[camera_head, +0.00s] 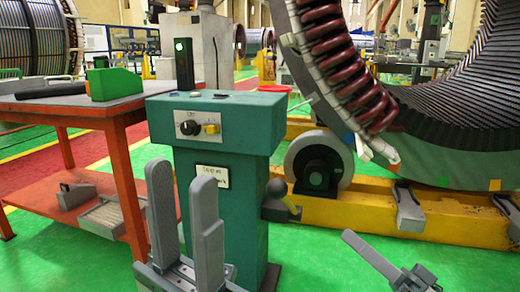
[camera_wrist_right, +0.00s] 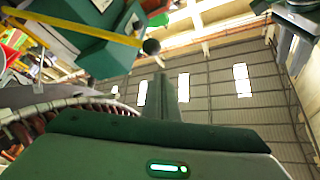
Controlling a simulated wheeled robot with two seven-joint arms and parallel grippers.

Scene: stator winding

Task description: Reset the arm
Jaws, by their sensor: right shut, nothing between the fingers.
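My left gripper (camera_head: 182,182) rises at the lower left of the head view, in front of the green control pedestal (camera_head: 220,145). Its two tall grey fingers point up and stand clearly apart, with nothing between them. My right gripper (camera_head: 350,240) is at the lower right of the head view, over the green floor. Its fingers are together, point to the upper left and hold nothing. In the right wrist view the dark fingers (camera_wrist_right: 163,95) stand together against the roof above the gripper body. The arm links behind both grippers are mostly out of the head view.
The large stator (camera_head: 450,130) with red-brown coils (camera_head: 345,65) fills the upper right, on a yellow base (camera_head: 360,212) with a roller wheel (camera_head: 318,165). An orange table (camera_head: 105,108) holding a green box (camera_head: 113,84) stands left. Green floor (camera_head: 330,275) lies clear between the grippers.

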